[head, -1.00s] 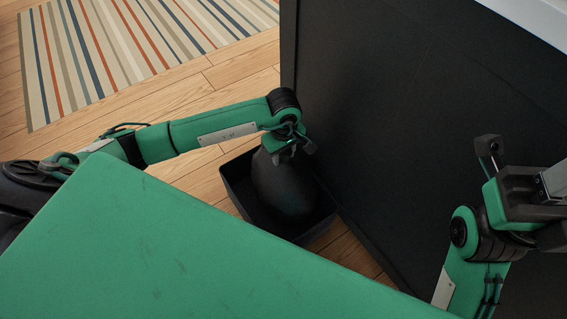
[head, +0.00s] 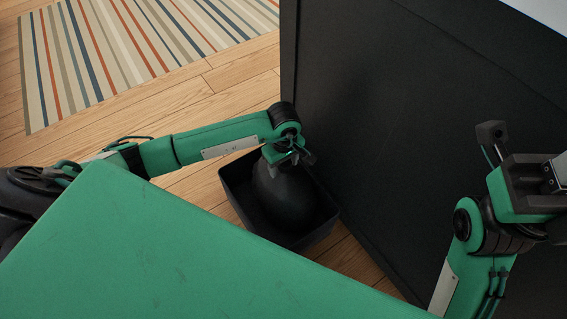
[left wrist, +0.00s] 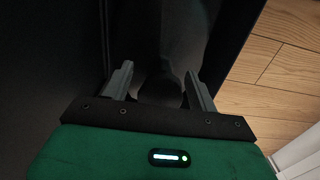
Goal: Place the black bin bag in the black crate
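The black bin bag (head: 282,192) is a dark rounded shape inside the black crate (head: 322,232), on the wooden floor beside the dark panel. Its lower part is hidden by the crate walls. My left gripper (head: 288,155) is right above the top of the bag. In the left wrist view my left gripper (left wrist: 160,78) has its two fingers spread apart, with the dark top of the bag (left wrist: 160,94) between and below them; no finger is seen pressing on it.
A tall dark panel (head: 400,130) stands close behind and right of the crate. My green body covers the lower left. A striped rug (head: 130,45) lies at the upper left. The wooden floor (head: 235,85) between rug and crate is clear.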

